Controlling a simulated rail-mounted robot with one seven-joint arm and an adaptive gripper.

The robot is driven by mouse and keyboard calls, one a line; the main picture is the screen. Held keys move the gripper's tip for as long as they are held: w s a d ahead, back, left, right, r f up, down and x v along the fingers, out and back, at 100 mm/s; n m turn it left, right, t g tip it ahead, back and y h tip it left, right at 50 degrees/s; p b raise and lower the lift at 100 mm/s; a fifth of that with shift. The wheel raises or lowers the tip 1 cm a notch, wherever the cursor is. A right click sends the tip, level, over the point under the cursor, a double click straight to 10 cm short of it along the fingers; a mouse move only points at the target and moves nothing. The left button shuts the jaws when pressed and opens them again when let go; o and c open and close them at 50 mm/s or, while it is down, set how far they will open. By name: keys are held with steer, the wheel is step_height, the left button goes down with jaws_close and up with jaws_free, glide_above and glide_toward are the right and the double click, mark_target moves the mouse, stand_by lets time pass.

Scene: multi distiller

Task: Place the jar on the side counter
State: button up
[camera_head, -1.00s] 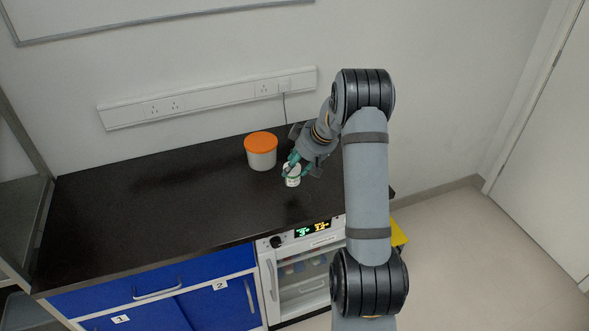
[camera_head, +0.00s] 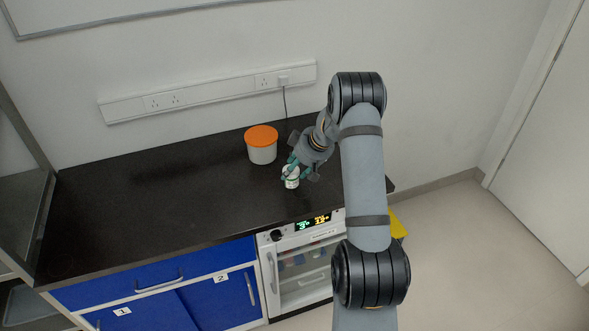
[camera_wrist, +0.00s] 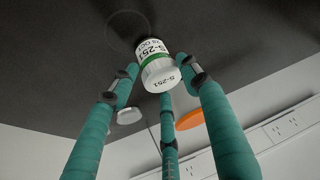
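A small white jar (camera_head: 292,182) with a green band is at the right part of the dark side counter (camera_head: 150,210). In the wrist view the jar (camera_wrist: 157,66) has a white lid facing me and a label reading S-251. My gripper (camera_head: 291,171) has teal fingers, and in the wrist view the fingers (camera_wrist: 160,75) close around the jar near its lid. The gripper looks shut on the jar. The jar's base is at or just above the counter top; I cannot tell if it touches.
A tub with an orange lid (camera_head: 261,146) stands behind and left of the jar. The counter's left half is clear. Blue cabinets (camera_head: 213,299) and a glass-door appliance (camera_head: 303,270) are below. A socket strip (camera_head: 210,92) with a plugged cable runs along the wall.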

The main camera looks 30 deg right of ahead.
steer(key=o, duration=0.3)
steer(key=shift+r, duration=0.2)
steer(key=b+v, duration=0.1)
steer(key=v, duration=1.1)
steer(key=shift+s, duration=0.1)
